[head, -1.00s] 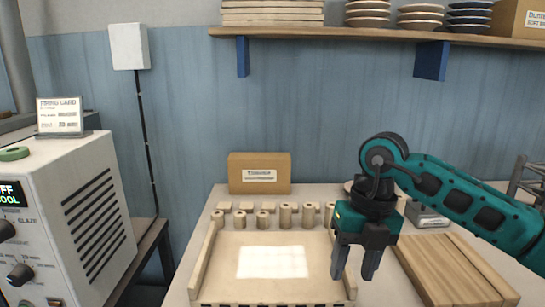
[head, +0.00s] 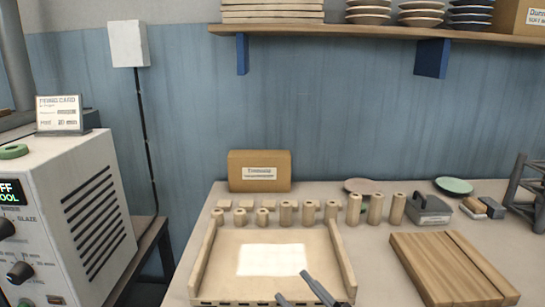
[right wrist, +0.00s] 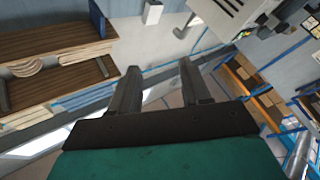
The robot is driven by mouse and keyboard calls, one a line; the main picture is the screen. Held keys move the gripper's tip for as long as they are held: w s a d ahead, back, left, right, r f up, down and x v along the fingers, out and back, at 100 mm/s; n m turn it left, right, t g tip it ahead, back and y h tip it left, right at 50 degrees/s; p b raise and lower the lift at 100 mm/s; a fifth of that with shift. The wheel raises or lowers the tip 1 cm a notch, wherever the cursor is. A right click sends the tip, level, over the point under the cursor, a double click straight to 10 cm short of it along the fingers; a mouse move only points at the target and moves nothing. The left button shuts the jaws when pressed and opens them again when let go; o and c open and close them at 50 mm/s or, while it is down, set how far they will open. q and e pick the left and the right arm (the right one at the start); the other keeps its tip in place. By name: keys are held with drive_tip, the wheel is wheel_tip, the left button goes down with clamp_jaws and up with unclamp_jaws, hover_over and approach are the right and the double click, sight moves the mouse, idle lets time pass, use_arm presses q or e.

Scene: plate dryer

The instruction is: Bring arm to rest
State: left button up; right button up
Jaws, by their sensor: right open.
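My right gripper (head: 302,293) shows only its dark fingertips at the bottom edge of the head view, in front of the low wooden tray (head: 222,275). In the right wrist view, my right gripper (right wrist: 157,85) has its two fingers spread apart with nothing between them. The rest of my right arm is out of the head view. My left gripper does not show in either view.
Several wooden cylinders (head: 353,209) stand behind the tray. A wooden board (head: 450,268) lies to its right. A cardboard box (head: 259,171) stands at the wall. The white kiln-like machine (head: 70,215) is at left. A shelf (head: 380,35) with plates runs above.

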drive_tip(key=s+d+f+m+g+h, duration=0.2)
drive_tip(key=s+d+f+m+h, duration=0.2)
drive_tip(key=f, duration=0.3)
drive_tip(key=s+d+f+m+g+h, duration=0.1)
drive_tip(key=s+d+f+m+h, duration=0.2)
drive_tip(key=f, duration=0.5)
drive_tip(key=s+d+f+m+g+h+p, duration=0.1)
drive_tip(key=s+d+f+m+h, duration=0.3)
drive_tip(key=f, duration=0.4)
drive_tip(key=s+d+g+h, duration=0.1)
drive_tip(key=s+d, duration=0.1)
drive_tip(key=shift+s+m+g, duration=0.3)
